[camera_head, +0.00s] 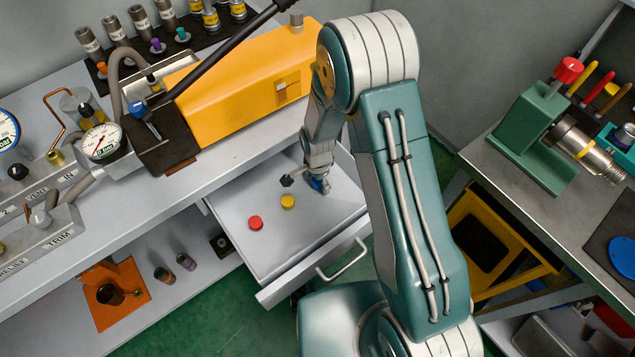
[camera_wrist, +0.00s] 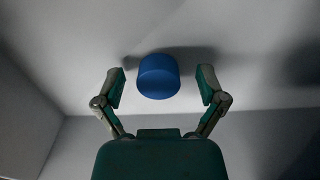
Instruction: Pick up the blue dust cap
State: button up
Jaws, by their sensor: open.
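The blue dust cap (camera_wrist: 158,76) sits on the floor of the open drawer. In the wrist view it lies between the two open fingers of my gripper (camera_wrist: 161,85), with a gap on each side. In the head view my gripper (camera_head: 303,183) reaches down into the drawer (camera_head: 285,248). A small part of the blue cap (camera_head: 318,185) shows beside the fingers there; the rest is hidden by the gripper.
A yellow cap (camera_head: 288,202) and a red cap (camera_head: 255,223) lie in the drawer left of my gripper. The drawer walls and the bench edge (camera_head: 150,228) are close by. A yellow machine (camera_head: 240,85) stands on the bench above. The front of the drawer floor is clear.

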jog(key=c, duration=1.1)
jog(key=shift+o, duration=0.2)
